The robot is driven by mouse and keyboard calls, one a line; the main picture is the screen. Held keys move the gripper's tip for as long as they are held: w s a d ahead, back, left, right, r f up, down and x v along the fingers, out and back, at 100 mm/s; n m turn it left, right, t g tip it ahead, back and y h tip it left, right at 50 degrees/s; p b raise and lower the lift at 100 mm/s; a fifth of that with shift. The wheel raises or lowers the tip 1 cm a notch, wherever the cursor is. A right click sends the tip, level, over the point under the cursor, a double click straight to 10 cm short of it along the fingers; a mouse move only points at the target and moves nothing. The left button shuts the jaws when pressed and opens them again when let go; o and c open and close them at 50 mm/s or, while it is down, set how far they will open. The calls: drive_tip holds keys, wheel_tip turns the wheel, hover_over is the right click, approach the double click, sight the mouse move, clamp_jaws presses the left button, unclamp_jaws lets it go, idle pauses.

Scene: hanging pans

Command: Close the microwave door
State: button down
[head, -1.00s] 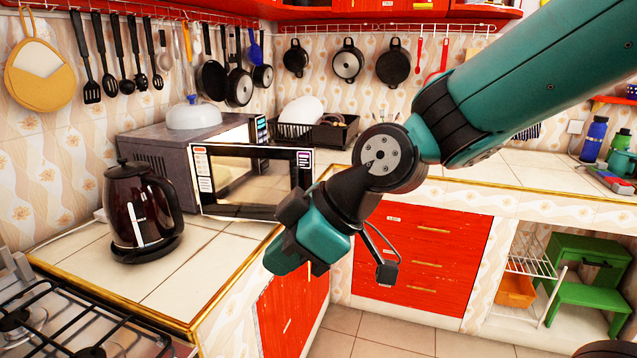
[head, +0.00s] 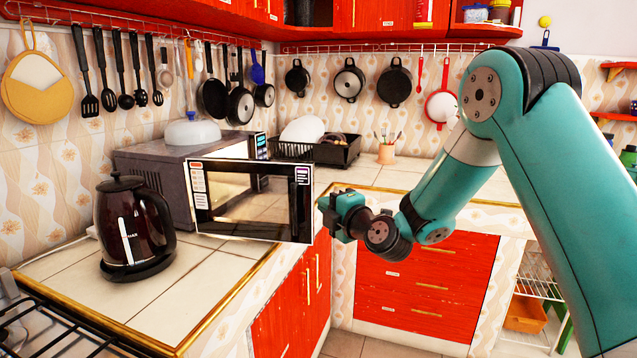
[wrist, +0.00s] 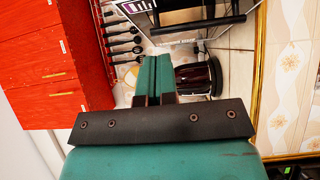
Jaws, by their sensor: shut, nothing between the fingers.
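The microwave (head: 158,165) stands on the counter against the left wall. Its door (head: 250,238) stands open, swung out toward the counter's front edge, with a dark window in a pale frame. My gripper (head: 326,210) is shut and empty, just right of the door's free edge. I cannot tell whether it touches the door. In the wrist view, the teal fingers of my gripper (wrist: 153,75) are together. A dark panel with a pale, lettered edge, seemingly the microwave door (wrist: 190,18), shows above them there.
A dark kettle (head: 133,225) stands in front of the microwave, left of the door; it also shows in the wrist view (wrist: 197,78). A stove (head: 50,310) is at the lower left. A black dish rack (head: 315,150) is behind the door. Pans (head: 349,80) hang on the wall.

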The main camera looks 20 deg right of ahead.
sight(307, 186)
drive_tip(key=shift+w+a+p, duration=0.1)
drive_tip(key=shift+w+p, duration=2.3)
drive_tip(key=shift+w, duration=2.15)
